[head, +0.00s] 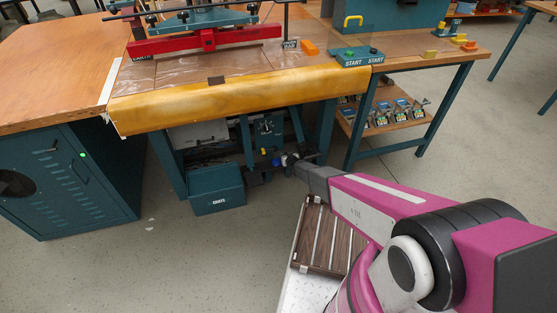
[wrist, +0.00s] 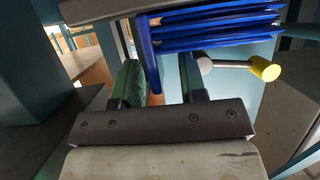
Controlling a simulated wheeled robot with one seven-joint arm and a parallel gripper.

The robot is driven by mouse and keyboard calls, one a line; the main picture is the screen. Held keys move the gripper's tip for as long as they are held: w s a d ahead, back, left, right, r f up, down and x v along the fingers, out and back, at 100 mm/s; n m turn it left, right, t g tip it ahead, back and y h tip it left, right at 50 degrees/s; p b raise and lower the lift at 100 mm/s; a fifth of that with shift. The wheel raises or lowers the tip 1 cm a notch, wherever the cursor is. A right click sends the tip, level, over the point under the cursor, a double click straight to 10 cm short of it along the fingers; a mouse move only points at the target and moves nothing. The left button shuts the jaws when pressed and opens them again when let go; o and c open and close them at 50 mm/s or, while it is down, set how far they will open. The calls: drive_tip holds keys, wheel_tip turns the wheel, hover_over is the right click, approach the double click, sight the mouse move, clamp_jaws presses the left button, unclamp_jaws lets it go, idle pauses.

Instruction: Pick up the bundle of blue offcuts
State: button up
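The bundle of blue offcuts (wrist: 215,30) fills the top of the wrist view as several stacked blue strips, just beyond my fingers. One blue strip (wrist: 149,55) runs down from it beside the left finger, between the two fingers. My gripper (wrist: 162,62) is open, its fingers apart with a gap between them. I cannot tell whether either finger touches the blue strip. In the head view my gripper (head: 287,160) reaches in under the front of the workbench, and the bundle cannot be clearly made out there.
A lever with a yellow tip (wrist: 265,69) stands right of my fingers. The yellow bench edge (head: 240,95) overhangs my gripper. A teal crate (head: 216,190) sits on the floor to the left. A shelf (head: 383,121) with small parts stands to the right.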

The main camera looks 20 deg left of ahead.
clamp_jaws()
